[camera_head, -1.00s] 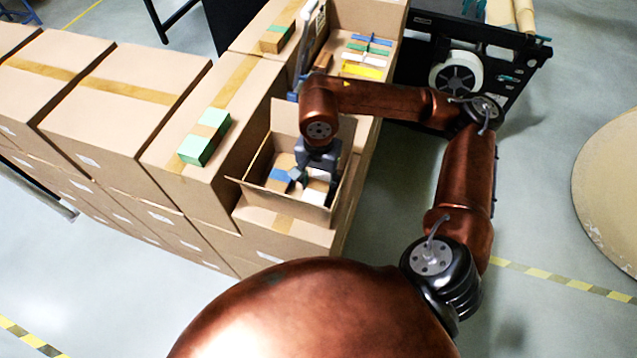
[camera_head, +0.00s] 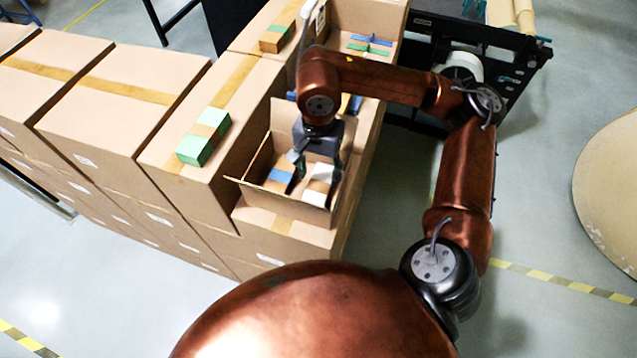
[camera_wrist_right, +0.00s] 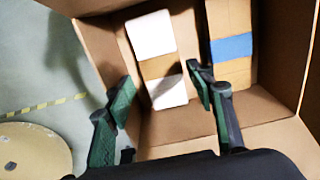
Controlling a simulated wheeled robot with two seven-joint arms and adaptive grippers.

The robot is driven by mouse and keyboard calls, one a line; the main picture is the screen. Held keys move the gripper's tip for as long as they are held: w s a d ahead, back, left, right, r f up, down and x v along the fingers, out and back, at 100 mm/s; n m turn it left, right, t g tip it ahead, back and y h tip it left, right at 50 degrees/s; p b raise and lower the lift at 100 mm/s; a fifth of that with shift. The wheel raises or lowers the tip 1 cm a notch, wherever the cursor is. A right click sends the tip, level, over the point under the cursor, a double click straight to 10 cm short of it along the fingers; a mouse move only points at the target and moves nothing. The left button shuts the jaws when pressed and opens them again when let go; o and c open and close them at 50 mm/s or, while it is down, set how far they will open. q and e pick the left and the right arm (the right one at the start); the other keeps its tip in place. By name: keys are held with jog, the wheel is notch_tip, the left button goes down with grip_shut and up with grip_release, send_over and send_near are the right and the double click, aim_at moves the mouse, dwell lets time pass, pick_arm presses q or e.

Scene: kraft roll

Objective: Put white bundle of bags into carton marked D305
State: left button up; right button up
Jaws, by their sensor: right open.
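The white bundle of bags (camera_head: 314,198), with a brown band around its middle, lies inside an open carton (camera_head: 258,168); it also shows in the right wrist view (camera_wrist_right: 152,38). A brown bundle with a blue band (camera_head: 281,175) lies beside it, apart from it. My right gripper (camera_head: 316,166) is open and empty over the carton, above the white bundle. In the right wrist view its fingertips (camera_wrist_right: 160,88) are spread to either side of the bundle's near end. No D305 mark is legible. My left gripper is not in view.
Closed cartons (camera_head: 110,108) stand in rows on the left. A green bundle (camera_head: 203,137) lies on one, and a brown-and-green one (camera_head: 280,36) farther back. Another open carton (camera_head: 350,15) at the back holds several bundles. Dark machinery (camera_head: 505,75) stands behind my right arm.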

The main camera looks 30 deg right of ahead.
aim_at(318, 187)
notch_tip(318, 187, up, 6)
jog(key=shift+r+b, duration=0.15)
jog(key=shift+b, duration=0.25)
dwell(0.3)
